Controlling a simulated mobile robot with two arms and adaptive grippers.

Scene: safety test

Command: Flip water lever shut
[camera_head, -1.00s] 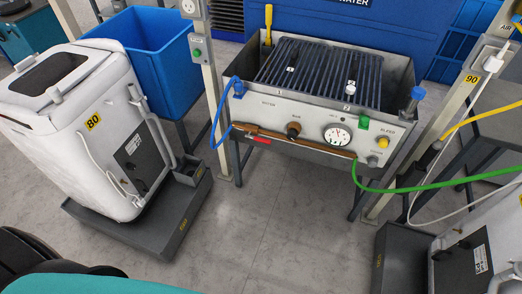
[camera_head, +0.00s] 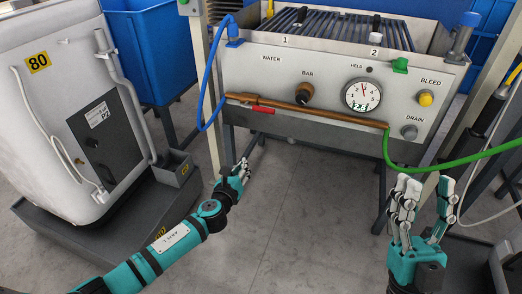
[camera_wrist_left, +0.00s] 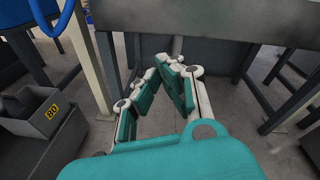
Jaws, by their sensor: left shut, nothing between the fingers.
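The red water lever (camera_head: 262,109) lies along the left part of the copper-brown pipe (camera_head: 310,113), on the front of the grey test bench (camera_head: 340,63), below the WATER label. My left gripper (camera_head: 245,167) is shut and empty, below and slightly left of the lever, apart from it. In the left wrist view the left gripper (camera_wrist_left: 172,62) has its fingertips together, pointing at the underside of the bench; the lever is not visible there. My right gripper (camera_head: 423,180) is open and empty, in front of the bench's right end, near the green hose.
A blue hose (camera_head: 203,95) hangs at the bench's left end and a green hose (camera_head: 450,160) leaves the pipe's right end. A post (camera_head: 207,90) stands left of the bench. A white container (camera_head: 55,130) is at left. The floor ahead is clear.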

